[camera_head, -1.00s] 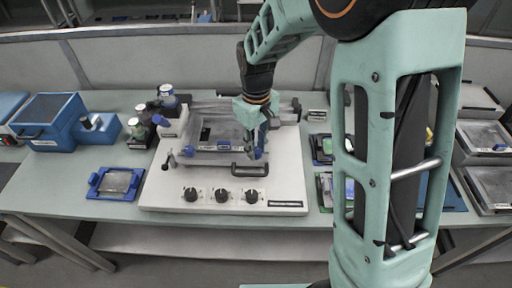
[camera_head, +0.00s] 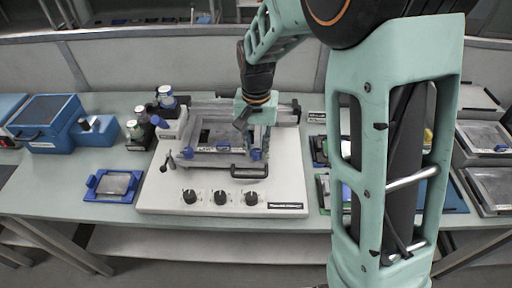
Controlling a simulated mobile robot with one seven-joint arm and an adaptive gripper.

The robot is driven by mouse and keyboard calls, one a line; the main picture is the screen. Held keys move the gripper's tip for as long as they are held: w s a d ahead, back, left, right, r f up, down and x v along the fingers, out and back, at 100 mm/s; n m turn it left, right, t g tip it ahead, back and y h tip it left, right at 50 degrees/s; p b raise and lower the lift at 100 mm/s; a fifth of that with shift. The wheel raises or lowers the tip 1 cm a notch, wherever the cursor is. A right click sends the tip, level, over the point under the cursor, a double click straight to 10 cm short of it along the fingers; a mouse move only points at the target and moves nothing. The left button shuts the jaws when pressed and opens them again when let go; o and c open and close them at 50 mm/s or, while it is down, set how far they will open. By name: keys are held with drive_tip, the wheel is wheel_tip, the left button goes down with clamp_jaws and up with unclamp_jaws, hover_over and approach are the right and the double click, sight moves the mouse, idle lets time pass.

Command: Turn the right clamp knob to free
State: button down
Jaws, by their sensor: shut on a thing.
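The right clamp knob (camera_head: 256,154) is a small blue piece at the right front of the clamp frame on the white device (camera_head: 290,185). My gripper (camera_head: 262,147) points down over it from behind and is shut on it; the fingers partly hide the knob and the contact is small in view. A matching blue left clamp knob (camera_head: 187,153) shows at the left end of the same frame. The clear plate (camera_head: 222,134) lies between the two.
A black handle (camera_head: 249,172) and several black dials (camera_head: 220,197) are in front of the frame. Bottles (camera_head: 166,97) stand at the back left. A blue-rimmed tray (camera_head: 113,186) lies left of the device. My arm covers part of the right side.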

sight(257, 150)
drive_tip(key=shift+m, duration=0.9)
drive_tip(key=c, duration=1.7)
unclamp_jaws()
drive_tip(key=shift+r, duration=0.1)
wheel_tip(257, 150, up, 12)
drive_tip(key=shift+f, duration=0.1)
drive_tip(key=shift+w, duration=0.1)
